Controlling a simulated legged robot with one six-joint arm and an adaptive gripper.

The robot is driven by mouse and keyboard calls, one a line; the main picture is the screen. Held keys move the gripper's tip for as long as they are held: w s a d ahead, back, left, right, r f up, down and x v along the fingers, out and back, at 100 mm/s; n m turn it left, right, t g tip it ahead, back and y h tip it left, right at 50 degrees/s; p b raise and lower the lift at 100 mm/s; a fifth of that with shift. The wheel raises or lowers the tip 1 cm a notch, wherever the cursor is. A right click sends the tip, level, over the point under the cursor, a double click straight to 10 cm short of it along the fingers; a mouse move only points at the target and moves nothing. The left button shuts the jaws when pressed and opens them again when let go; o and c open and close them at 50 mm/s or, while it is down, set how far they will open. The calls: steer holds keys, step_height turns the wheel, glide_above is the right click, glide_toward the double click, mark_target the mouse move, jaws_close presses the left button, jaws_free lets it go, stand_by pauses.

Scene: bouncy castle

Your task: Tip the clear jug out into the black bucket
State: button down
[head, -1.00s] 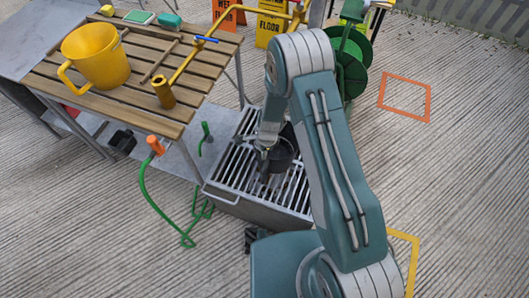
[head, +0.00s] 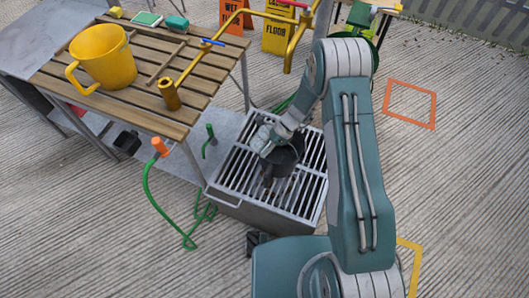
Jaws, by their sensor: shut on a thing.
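The black bucket (head: 289,158) stands on the slatted metal grate of a low grey trolley. My gripper (head: 270,148) is at the bucket's upper left rim, seen small and from behind. It is shut on what looks like the clear jug (head: 262,130), a pale see-through shape at the left of my wrist. The jug's outline is faint against the grate, and I cannot tell how far it is tilted or what is inside. My forearm hides part of the area above the bucket.
The grey grate trolley (head: 245,203) has bare slats around the bucket. A slatted wooden table (head: 140,105) at the left holds a yellow jug (head: 103,56) and a yellow pipe (head: 171,95). A green hose with an orange end (head: 160,148) stands near the trolley's left.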

mark_target(268, 145)
steer(key=shift+w+d+r+g+y, duration=0.15)
steer(key=shift+r+g+y, duration=0.2)
steer(key=shift+r+y, duration=0.2)
steer(key=shift+d+r+g+y, duration=0.1)
steer(key=shift+r+g+y, duration=0.25)
steer(key=shift+r+y, duration=0.15)
steer(key=shift+w+d+r+g+y, duration=0.2)
steer(key=shift+r+g+y, duration=0.2)
steer(key=shift+y, duration=0.2)
steer(key=shift+w+d+r+g+y, duration=0.15)
steer(key=shift+r+g+y, duration=0.2)
steer(key=shift+y, duration=0.2)
steer(key=shift+w+d+r+g+y, duration=0.15)
steer(key=shift+d+r+g+y, duration=0.2)
steer(key=shift+y, duration=0.2)
steer(key=shift+w+d+r+g+y, duration=0.1)
steer(key=shift+d+r+g+y, duration=0.15)
steer(key=shift+r+y, duration=0.25)
steer(key=shift+w+d+r+g+y, duration=0.3)
steer(key=shift+d+r+g+y, duration=0.15)
steer(key=shift+y, duration=0.25)
steer(key=shift+w+d+r+g+y, duration=0.25)
steer(key=shift+d+r+g+y, duration=0.1)
steer(key=shift+g+y, duration=0.25)
